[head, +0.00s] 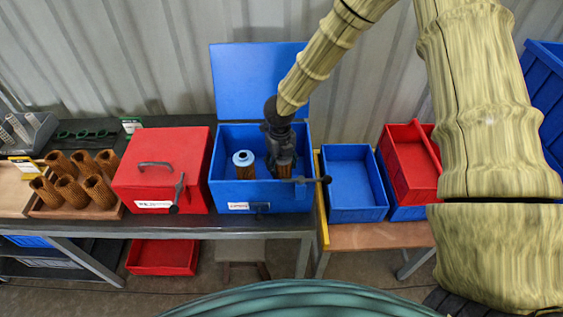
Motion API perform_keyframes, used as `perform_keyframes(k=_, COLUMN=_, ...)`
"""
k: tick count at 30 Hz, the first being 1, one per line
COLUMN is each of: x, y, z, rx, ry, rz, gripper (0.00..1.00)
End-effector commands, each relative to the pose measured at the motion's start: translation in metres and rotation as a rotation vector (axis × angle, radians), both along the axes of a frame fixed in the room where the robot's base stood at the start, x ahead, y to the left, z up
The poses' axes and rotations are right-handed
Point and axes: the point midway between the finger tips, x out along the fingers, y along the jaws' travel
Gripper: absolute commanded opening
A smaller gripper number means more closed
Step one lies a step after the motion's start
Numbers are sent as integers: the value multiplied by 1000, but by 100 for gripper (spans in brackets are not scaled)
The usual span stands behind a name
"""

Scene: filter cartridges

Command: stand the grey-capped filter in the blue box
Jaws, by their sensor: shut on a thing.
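The blue box (230,197) stands on the bench with its lid (243,85) raised behind it. My gripper (281,157) points down into the right part of the box. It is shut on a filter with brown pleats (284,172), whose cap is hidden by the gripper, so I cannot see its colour. Whether this filter touches the box floor is hidden too. A second filter with a pale blue cap (243,158) stands upright in the left part of the box, apart from the held one.
A closed red box (160,170) stands close on the left. Several brown filters (80,180) stand in a tray further left. An empty blue tray (352,180) and a red tray (410,165) lie on the right. A dark latch handle (312,180) sticks out at the box's front.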

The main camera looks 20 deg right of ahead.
Motion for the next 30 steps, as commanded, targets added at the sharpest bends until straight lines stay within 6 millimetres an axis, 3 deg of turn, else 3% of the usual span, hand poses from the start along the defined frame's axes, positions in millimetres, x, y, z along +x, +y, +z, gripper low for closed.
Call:
perform_keyframes(k=9, x=-1, y=0, z=-4, rx=1, ry=1, rz=-1, gripper=30)
perform_keyframes(k=10, x=-1, y=-1, z=-3, rx=0, ry=1, rz=-1, gripper=59)
perform_keyframes(k=13, x=-1, y=-1, z=-3, rx=0, ry=1, rz=-1, gripper=78)
perform_keyframes(k=23, x=-1, y=0, z=-2, rx=0, ry=1, rz=-1, gripper=79)
perform_keyframes(k=30, x=0, y=0, z=11, rx=2, ry=-1, rz=-3, gripper=79)
